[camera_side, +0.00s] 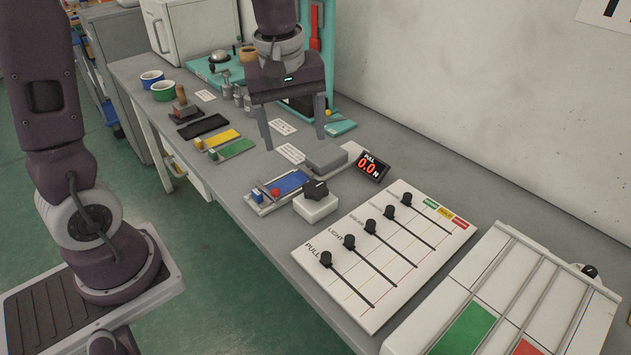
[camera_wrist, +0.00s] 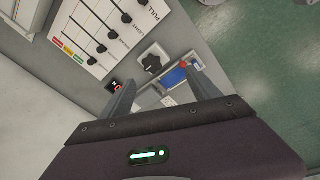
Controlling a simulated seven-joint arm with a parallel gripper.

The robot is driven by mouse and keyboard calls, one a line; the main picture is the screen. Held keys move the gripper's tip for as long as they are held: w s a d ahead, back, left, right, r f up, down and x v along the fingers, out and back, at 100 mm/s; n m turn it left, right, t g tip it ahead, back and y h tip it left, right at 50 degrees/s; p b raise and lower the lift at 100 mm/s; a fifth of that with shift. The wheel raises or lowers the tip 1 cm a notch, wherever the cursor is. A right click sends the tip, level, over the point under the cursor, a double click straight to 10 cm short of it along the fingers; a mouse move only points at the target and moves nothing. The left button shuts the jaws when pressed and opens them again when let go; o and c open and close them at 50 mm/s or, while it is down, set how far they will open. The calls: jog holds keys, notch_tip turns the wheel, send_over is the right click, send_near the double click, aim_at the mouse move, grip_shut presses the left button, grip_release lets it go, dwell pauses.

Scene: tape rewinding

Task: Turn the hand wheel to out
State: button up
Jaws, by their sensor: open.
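A black lobed knob (camera_side: 315,190) sits on a small white block (camera_side: 316,208) near the bench's middle; it looks like the hand wheel, though I cannot read any "out" mark. It also shows in the wrist view (camera_wrist: 151,63), ahead of the fingers and near the middle. My gripper (camera_side: 294,143) is open and empty, pointing down above the bench. It is behind the knob in the side view and apart from it. In the wrist view my gripper (camera_wrist: 154,85) has its fingers spread wide, with the knob beyond their tips.
Beside the knob are a blue block (camera_side: 291,182) with a red knob (camera_side: 275,192), a grey block (camera_side: 326,157) and a display reading 0.0 (camera_side: 370,166). A white slider panel (camera_side: 420,228) lies to the right. Yellow and green pads (camera_side: 235,149) lie left.

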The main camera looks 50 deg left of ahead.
aim_at(315, 187)
jog(key=w+f+n, duration=0.1)
jog(key=w+f, duration=0.1)
jog(key=f, duration=0.1)
jog(key=w+a+f+n+g, duration=0.1)
jog(key=w+f+n, duration=0.3)
jog(key=f, duration=0.1)
jog(key=shift+a+f+g+h, duration=0.2)
jog(key=shift+f+g+h, duration=0.1)
jog(key=shift+n, duration=0.3)
notch_tip(315, 187, down, 7)
jog(key=shift+f, duration=0.2)
jog(key=shift+c, duration=0.2)
jog(key=c, duration=1.3)
